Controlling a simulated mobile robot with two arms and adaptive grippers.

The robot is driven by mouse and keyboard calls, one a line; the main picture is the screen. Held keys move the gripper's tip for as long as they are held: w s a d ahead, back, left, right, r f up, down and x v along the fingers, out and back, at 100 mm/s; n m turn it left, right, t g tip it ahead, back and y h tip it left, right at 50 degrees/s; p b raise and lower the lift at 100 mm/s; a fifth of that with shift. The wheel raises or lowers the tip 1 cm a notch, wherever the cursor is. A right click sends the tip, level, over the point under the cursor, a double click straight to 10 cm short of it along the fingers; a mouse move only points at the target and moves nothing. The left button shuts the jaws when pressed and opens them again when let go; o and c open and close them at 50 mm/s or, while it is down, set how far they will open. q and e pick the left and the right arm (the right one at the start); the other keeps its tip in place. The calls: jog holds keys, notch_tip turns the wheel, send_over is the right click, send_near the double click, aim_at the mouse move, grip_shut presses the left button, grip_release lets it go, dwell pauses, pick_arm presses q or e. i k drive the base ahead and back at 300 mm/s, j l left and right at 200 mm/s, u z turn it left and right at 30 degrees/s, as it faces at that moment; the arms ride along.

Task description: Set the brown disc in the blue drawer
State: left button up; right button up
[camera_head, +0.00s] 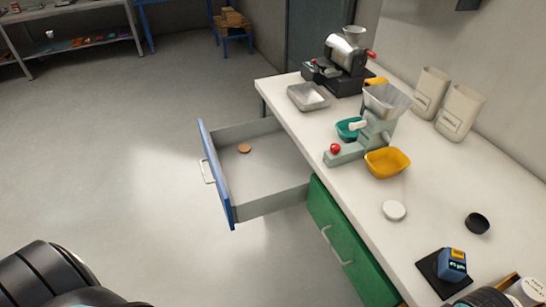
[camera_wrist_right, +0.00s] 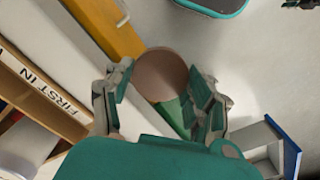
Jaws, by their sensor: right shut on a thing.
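The blue drawer (camera_head: 216,175) stands pulled out from the white bench, open at the top. One brown disc (camera_head: 244,148) lies flat on its floor near the back-left corner. In the right wrist view my right gripper (camera_wrist_right: 162,82) is shut on another brown disc (camera_wrist_right: 160,72), held between its two fingertips. The blue drawer front also shows at the lower right of that view (camera_wrist_right: 287,146), apart from the gripper. The right gripper's fingers do not show in the head view. My left gripper is not in view.
A closed green drawer (camera_head: 335,240) is beside the blue one. On the bench (camera_head: 440,185) are a yellow bowl (camera_head: 387,162), a grinder (camera_head: 376,130), a metal tray (camera_head: 308,96), a white disc (camera_head: 394,210) and a black disc (camera_head: 477,223). A FIRST IN rack (camera_wrist_right: 40,85) is close left of the right gripper.

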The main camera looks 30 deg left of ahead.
aim_at(271, 167)
jog(key=i+j+z, duration=0.15)
jog(key=j, duration=0.5)
jog(key=i+j+z, duration=0.15)
jog(key=i+j, duration=0.2)
jog(key=j, duration=0.35)
jog(key=i+j+z, duration=0.2)
jog(key=j, duration=0.5)
jog(key=i+j+z, duration=0.15)
jog(key=j, duration=0.6)
jog(key=i+j+z, duration=0.15)
jog(key=j, duration=0.6)
jog(key=j+z, duration=0.15)
jog(key=j, duration=0.6)
